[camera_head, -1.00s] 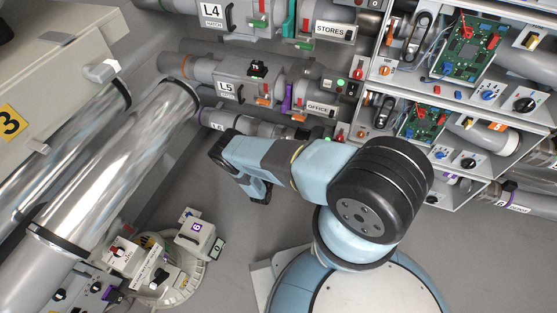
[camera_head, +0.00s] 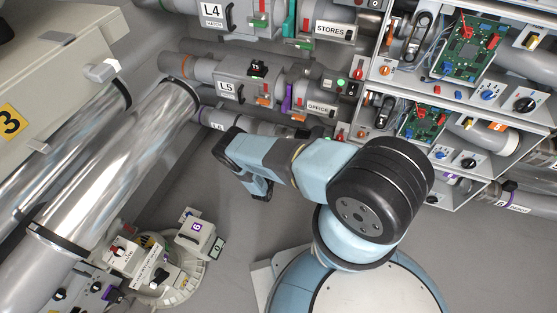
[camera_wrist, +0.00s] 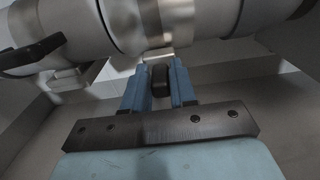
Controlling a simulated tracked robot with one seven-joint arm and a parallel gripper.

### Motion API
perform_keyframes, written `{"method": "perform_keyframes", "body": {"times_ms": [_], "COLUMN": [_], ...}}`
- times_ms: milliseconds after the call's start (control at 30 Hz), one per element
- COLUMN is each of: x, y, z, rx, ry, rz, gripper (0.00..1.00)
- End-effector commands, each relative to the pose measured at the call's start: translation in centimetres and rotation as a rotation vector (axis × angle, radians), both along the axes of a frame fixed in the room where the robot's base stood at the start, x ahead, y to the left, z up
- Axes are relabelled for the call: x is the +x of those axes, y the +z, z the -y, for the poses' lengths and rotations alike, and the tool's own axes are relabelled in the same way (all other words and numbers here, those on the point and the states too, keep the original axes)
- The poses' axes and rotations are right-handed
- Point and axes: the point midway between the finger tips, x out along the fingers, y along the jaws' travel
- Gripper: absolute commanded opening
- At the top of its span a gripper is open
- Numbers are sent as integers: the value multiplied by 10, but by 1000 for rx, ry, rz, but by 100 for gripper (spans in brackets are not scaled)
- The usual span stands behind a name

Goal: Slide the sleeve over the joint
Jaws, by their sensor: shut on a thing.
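In the wrist view a grey pipe (camera_wrist: 75,28) runs across the top, with bright metal bands and a brownish ring (camera_wrist: 152,22) near the middle. I cannot tell for certain which part is the sleeve and which the joint. My gripper (camera_wrist: 159,75) is just below the banded part, its blue fingers shut on a small dark piece (camera_wrist: 160,82) that seems to hang from the pipe; I take this to be the sleeve's grip. In the head view my gripper (camera_head: 222,150) is below the L6 pipe (camera_head: 238,122), partly hidden by my arm.
A black lever (camera_wrist: 32,56) sticks out on the pipe's left. Above are the L5 tube (camera_head: 232,84) and the L4 tube (camera_head: 225,18). Panels with circuit boards (camera_head: 468,50) stand at right. Large shiny pipes (camera_head: 120,150) are at left.

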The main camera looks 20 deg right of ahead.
Motion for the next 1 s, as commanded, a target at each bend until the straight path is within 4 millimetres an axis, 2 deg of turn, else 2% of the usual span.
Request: {"method": "perform_keyframes", "body": {"times_ms": [367, 700, 1000], "x": [0, 30, 33], "y": [0, 0, 0], "z": [0, -40, -44], "rx": [0, 1, 2], "ry": [-1, -1, 2], "rz": [0, 1, 0], "gripper": [0, 0, 0]}}
